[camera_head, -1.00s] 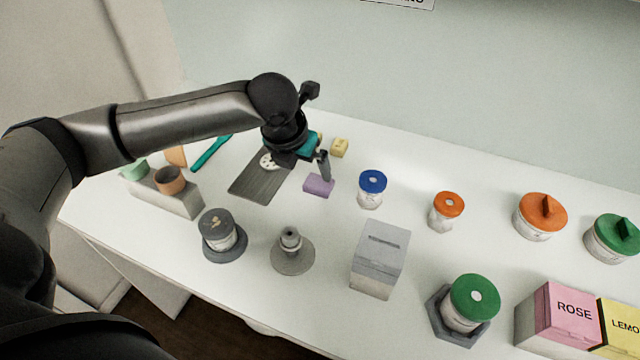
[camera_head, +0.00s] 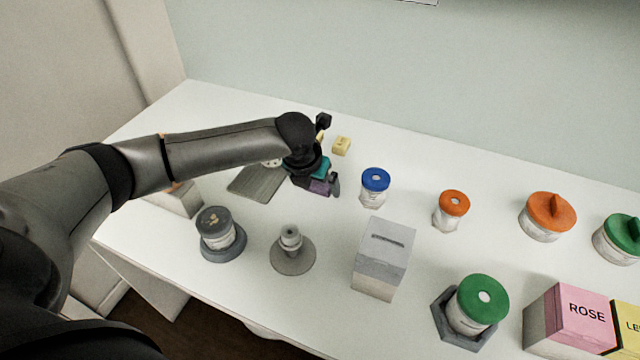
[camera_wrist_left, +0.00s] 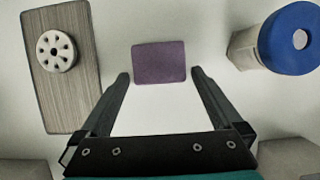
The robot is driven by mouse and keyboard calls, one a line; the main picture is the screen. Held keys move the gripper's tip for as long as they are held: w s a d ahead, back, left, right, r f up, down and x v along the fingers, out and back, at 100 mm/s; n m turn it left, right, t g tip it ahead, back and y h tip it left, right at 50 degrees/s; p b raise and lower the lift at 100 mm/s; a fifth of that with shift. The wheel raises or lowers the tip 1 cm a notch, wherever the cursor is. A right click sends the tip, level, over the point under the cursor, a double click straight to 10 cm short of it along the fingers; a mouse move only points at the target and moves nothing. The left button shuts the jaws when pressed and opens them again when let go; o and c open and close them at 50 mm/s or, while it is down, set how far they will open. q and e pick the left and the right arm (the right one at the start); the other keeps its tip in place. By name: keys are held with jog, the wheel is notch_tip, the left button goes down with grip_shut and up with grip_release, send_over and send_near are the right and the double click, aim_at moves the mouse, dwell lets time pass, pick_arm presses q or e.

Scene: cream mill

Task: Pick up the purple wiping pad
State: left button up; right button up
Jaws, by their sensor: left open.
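The purple wiping pad (camera_wrist_left: 160,62) lies flat on the white table. In the left wrist view it sits just ahead of and between the fingertips of my left gripper (camera_wrist_left: 160,76), which is open and empty. In the head view my left gripper (camera_head: 328,188) hangs over the pad (camera_head: 319,186) and partly covers it. I cannot tell from these views how high the fingertips are above the table. My right gripper does not show.
A grey board (camera_wrist_left: 62,100) with a pale holed disc (camera_wrist_left: 57,50) lies left of the pad. A blue-lidded jar (camera_head: 374,188) stands to its right. A yellow block (camera_head: 341,146) lies behind. A grey slotted box (camera_head: 383,258) and a grey stand (camera_head: 292,255) are nearer the front.

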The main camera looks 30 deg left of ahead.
aim_at(317, 187)
pick_arm(q)
jog(key=c, duration=1.2)
jog(key=shift+o, duration=0.2)
jog(key=shift+r, duration=0.1)
notch_tip(317, 187, up, 20)
jog(key=p, duration=0.3)
jog(key=o, duration=0.8)
jog(key=c, duration=0.7)
jog(key=shift+d+p, duration=0.1)
jog(key=shift+p, duration=0.25)
